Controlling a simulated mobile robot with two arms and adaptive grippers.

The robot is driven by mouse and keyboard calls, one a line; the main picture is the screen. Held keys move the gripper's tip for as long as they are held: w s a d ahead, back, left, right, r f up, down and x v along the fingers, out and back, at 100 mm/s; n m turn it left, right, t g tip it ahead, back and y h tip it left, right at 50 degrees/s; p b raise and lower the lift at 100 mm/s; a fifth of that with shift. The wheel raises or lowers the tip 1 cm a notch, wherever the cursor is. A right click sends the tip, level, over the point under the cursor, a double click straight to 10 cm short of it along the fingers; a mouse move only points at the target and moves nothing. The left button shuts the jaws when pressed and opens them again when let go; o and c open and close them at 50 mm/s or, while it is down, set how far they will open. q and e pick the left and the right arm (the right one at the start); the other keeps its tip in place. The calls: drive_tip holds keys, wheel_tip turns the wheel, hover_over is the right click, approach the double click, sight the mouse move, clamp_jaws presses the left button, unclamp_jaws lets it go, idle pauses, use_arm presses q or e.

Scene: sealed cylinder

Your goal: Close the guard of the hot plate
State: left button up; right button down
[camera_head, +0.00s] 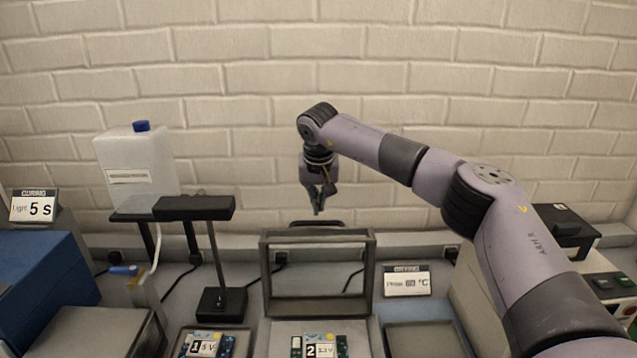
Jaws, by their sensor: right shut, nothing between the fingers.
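A dark grey rectangular frame (345,238) stands upright at the middle of the bench; it looks like the guard, and the wall shows through its window. A dark curved bar (300,224), perhaps its handle, shows just above its top edge. A sign (407,281) reading a plate temperature stands to the right of the frame. I cannot tell for certain which surface is the hot plate. My right gripper (317,209) points down just above the dark bar, shut and empty. Whether it touches the bar is unclear. My left gripper is out of view.
A black lamp-like stand (222,300) is left of the frame, with a white canister (137,165) behind. Trays numbered 1 (240,334) and 2 (365,344) lie in front, and a shallow grey tray (425,340) is at right. A blue box (45,285) is far left.

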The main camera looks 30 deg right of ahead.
drive_tip(key=s, duration=0.1)
drive_tip(key=s+a+p, duration=0.1)
drive_tip(key=s+p, duration=0.1)
drive_tip(key=shift+a, duration=0.25)
idle(0.4)
